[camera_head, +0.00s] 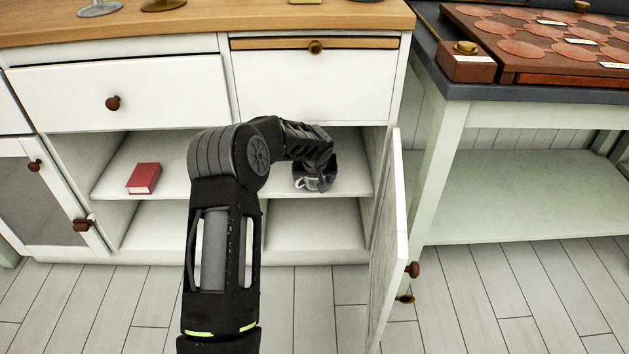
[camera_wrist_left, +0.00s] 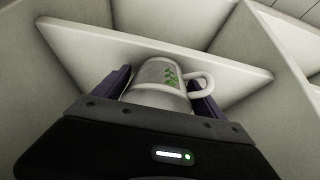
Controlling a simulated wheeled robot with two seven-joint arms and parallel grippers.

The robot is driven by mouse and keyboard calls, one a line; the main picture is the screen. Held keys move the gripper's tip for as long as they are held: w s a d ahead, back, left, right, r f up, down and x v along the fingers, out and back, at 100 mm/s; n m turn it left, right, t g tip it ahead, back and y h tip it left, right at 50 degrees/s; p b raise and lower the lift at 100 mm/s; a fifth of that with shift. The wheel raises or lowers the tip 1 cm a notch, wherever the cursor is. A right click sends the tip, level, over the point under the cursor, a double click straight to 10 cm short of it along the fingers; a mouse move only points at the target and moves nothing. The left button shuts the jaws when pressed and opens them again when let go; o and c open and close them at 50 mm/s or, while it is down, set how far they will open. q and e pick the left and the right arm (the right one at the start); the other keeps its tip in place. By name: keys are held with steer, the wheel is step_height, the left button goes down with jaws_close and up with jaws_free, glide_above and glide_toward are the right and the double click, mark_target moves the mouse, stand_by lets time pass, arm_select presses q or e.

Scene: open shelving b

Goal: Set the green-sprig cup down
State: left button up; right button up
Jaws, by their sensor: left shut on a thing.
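The green-sprig cup (camera_wrist_left: 158,75) is white with a green leaf sprig on its side and a handle at the right in the left wrist view. My left gripper (camera_wrist_left: 160,88) is shut on it, one finger on each side of the body. In the head view my left gripper (camera_head: 314,176) reaches into the open cabinet at the upper shelf, and the cup (camera_head: 313,184) shows only in part beneath it. I cannot tell whether the cup touches the shelf (camera_head: 350,180). My right gripper is not in view.
A red book (camera_head: 143,178) lies on the shelf's left part. The open cabinet door (camera_head: 390,245) stands at the right of the opening. Drawers (camera_head: 310,85) are above the opening. A lower compartment (camera_head: 310,225) is empty. A table with a low shelf (camera_head: 520,195) stands to the right.

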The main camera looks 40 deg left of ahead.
arm_select(q)
steer(key=shift+f, duration=0.15)
steer(key=o, duration=1.5)
steer(key=shift+c, duration=0.2)
steer(key=shift+r, duration=0.2)
steer(key=shift+r, duration=0.15)
steer(key=p+v, duration=0.3)
steer(key=v, duration=0.9)
